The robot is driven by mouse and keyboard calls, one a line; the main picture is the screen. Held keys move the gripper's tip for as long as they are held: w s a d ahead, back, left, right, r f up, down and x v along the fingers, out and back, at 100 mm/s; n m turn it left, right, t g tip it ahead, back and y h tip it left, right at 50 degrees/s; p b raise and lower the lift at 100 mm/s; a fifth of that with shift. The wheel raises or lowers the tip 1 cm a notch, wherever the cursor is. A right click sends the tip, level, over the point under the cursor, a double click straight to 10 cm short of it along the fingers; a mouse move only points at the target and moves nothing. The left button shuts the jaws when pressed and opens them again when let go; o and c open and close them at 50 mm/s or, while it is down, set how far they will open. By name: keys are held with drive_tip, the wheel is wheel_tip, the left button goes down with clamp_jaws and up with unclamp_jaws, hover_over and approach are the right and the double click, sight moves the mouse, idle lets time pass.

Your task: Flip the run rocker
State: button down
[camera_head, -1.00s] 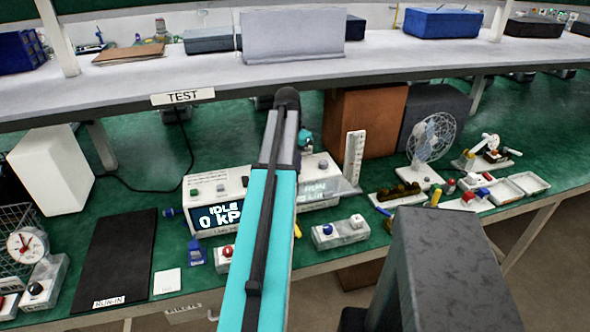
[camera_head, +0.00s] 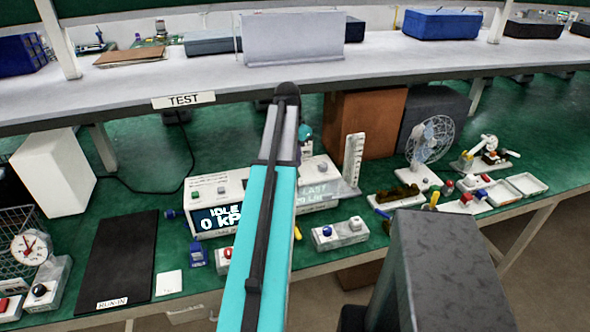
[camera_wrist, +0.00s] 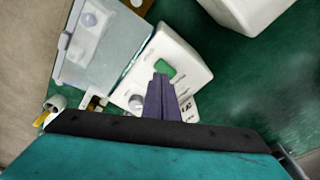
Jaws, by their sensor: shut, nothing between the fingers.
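In the wrist view a green rocker (camera_wrist: 164,68) sits on the top of a white pump housing (camera_wrist: 185,50). My gripper (camera_wrist: 162,78) is shut and empty, its dark purple fingertips just at the rocker's near edge. Whether they touch it I cannot tell. A round pale knob (camera_wrist: 136,102) is left of the fingers.
A clear plate (camera_wrist: 110,45) lies left of the housing in the wrist view. In the head view a switch box (camera_head: 340,234) stands in front of the unit, a fan (camera_head: 430,140) to the right, and a black mat (camera_head: 122,260) to the left. A shelf edge (camera_head: 330,88) runs behind.

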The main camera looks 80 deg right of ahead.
drive_tip(key=shift+r+p, duration=1.15)
drive_tip(key=shift+r, duration=0.8)
